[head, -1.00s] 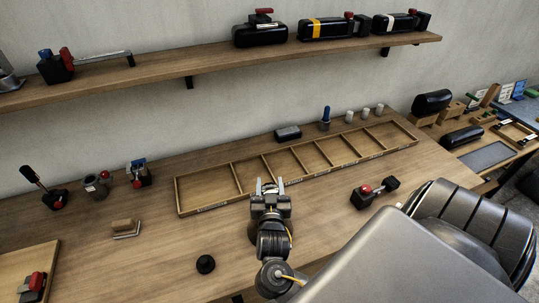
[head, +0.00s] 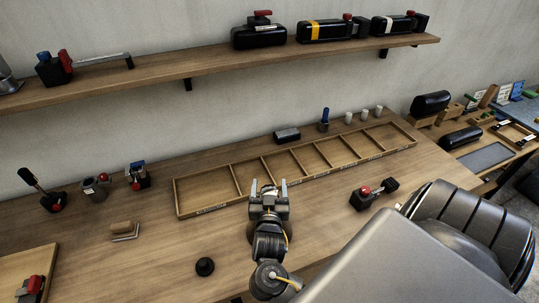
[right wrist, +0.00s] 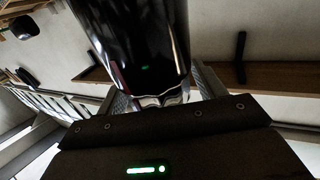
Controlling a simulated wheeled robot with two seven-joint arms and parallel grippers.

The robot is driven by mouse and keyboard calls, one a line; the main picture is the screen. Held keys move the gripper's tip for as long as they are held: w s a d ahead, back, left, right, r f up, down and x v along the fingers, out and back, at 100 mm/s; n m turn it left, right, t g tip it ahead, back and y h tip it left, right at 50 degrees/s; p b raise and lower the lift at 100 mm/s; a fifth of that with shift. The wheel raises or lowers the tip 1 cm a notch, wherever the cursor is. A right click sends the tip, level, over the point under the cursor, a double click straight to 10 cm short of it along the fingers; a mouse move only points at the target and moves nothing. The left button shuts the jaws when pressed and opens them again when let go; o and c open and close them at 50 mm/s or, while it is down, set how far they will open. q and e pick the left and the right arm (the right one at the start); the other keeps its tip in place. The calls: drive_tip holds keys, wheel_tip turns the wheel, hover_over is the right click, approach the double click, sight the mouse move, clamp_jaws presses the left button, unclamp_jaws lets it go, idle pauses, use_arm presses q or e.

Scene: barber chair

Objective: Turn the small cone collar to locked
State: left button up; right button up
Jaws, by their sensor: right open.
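I cannot tell for sure which piece is the small cone collar. A grey round fitting with a red knob (head: 95,188) stands on the bench at the left, between a black lever unit (head: 50,198) and a blue-topped unit with a red knob (head: 138,177). My right gripper (head: 269,188) is open at the front edge of the divided tray, well to the right of these fittings. No object shows between its fingers in the head view. In the right wrist view a glossy dark cylinder (right wrist: 135,40) fills the upper middle; I cannot tell what it is. My left gripper is not in view.
The long divided wooden tray (head: 205,211) lies across the bench. A black knob (head: 205,266) and a wooden-handled block (head: 124,230) sit in front. A black unit with a red knob (head: 372,193) is at the right, near the barber chair (head: 470,220). A shelf (head: 150,79) runs above.

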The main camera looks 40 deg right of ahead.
drive_tip(key=shift+a, duration=0.1)
drive_tip(key=shift+s+a+f, duration=0.1)
drive_tip(key=shift+s+a, duration=0.1)
drive_tip(key=shift+s, duration=0.1)
drive_tip(key=b+v, duration=0.3)
drive_tip(key=v, duration=0.7)
drive_tip(key=shift+b, duration=0.4)
